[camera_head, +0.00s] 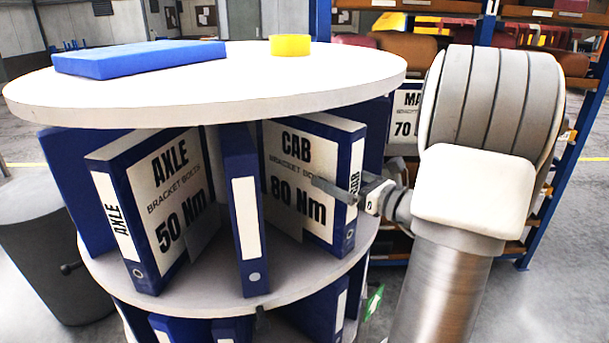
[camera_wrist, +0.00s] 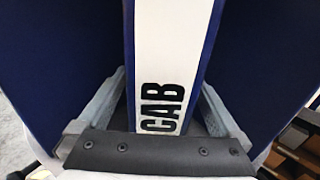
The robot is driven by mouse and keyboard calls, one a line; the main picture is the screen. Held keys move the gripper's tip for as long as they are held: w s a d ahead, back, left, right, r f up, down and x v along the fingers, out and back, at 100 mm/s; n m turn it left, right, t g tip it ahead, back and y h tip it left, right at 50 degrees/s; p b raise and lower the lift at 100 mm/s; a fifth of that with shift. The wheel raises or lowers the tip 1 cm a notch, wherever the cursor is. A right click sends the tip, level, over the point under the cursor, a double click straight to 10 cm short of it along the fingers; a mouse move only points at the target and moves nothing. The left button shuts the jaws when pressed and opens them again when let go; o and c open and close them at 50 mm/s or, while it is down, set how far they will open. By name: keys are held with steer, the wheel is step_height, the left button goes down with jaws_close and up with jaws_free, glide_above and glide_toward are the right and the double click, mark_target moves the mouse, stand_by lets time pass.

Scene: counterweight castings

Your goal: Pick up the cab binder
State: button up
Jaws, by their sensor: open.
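The cab binder (camera_head: 300,180) stands upright on the middle shelf of a round white carousel, on its right side. It is blue with a white cover label reading CAB, BRACKET BOLTS, 80 Nm, and a spine label reading CAB. In the wrist view its spine (camera_wrist: 163,70) fills the middle. My gripper (camera_head: 345,190) is open at the spine, with one finger in front of the cover. In the wrist view my gripper (camera_wrist: 160,105) has one finger on each side of the spine. The far finger is hidden in the head view.
An axle binder (camera_head: 150,205) and another blue binder (camera_head: 243,210) stand to the left on the carousel shelf (camera_head: 200,300). The carousel top (camera_head: 230,85) above carries a flat blue binder (camera_head: 140,58) and a yellow roll (camera_head: 290,45). A grey bin (camera_head: 50,250) stands at left.

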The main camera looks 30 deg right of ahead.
mark_target(304, 176)
steer(key=x, duration=0.2)
steer(key=shift+w, duration=0.35)
jaws_close()
steer(key=shift+r, duration=0.15)
